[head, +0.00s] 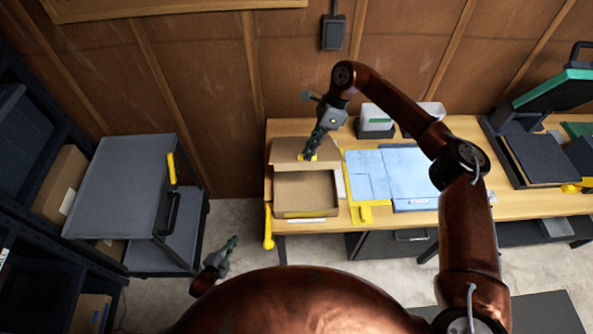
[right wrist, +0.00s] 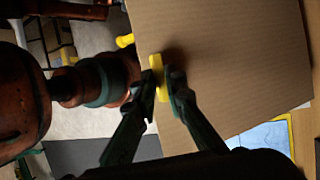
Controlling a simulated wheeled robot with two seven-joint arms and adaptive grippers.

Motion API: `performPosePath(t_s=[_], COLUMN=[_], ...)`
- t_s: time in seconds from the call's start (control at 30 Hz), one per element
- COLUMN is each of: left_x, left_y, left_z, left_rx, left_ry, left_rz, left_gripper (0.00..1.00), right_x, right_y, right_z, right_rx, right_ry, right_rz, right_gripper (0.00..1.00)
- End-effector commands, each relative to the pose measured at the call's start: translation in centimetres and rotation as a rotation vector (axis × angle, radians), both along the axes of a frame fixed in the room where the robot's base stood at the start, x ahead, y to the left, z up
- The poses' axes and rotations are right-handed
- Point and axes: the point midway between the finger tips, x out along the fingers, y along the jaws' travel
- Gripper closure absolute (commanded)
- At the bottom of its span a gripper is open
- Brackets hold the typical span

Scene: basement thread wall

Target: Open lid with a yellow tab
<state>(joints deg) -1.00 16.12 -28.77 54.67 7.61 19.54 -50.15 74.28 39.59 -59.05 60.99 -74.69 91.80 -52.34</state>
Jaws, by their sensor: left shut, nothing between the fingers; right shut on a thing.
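A cardboard box (head: 276,196) sits on the workbench, its top open and its inside in view. Its cardboard lid (head: 284,150) stands up at the back of the box; the lid's flat brown face (right wrist: 235,60) fills much of the right wrist view. My right gripper (head: 311,153) is shut on the yellow tab (right wrist: 158,76) at the lid's edge, one finger on each side of it. My left gripper (head: 228,246) is shut and empty, low in front of the bench and left of the box.
Blue sheets (head: 405,172) and a yellow-edged mat lie right of the box. White bins (head: 375,122) stand behind them. A yellow handle (head: 268,228) hangs at the bench's left front.

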Motion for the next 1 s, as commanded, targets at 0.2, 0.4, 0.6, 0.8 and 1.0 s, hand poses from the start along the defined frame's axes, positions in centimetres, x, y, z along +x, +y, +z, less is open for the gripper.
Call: performPosePath(t_s=[0.2, 0.4, 0.6, 0.8, 1.0], left_x=[8.2, 9.1, 4.9, 2.1, 2.4], left_y=[-7.1, -14.1, -18.8, -20.8, -22.3], left_z=[15.4, 30.2, 37.0, 38.4, 39.8], left_rx=[0.178, 0.339, 0.44, 0.481, 0.485], left_ry=[-0.514, -1.054, -1.42, -1.559, -1.583], left_rz=[-0.271, -0.417, -0.423, -0.393, -0.385], left_gripper=[1.0, 1.0, 1.0, 1.0, 1.0], right_x=[0.5, 0.5, 0.5, 0.5, 0.5], right_y=[-0.2, -0.2, -0.2, -0.2, -0.3], right_z=[-0.5, -0.5, -0.5, -0.5, -0.5], right_rx=[-0.006, -0.006, -0.006, -0.006, -0.006], right_ry=[-0.014, -0.014, -0.014, -0.014, -0.014], right_rz=[-0.01, -0.01, -0.01, -0.01, -0.01], right_gripper=[1.0, 1.0, 1.0, 1.0, 1.0])
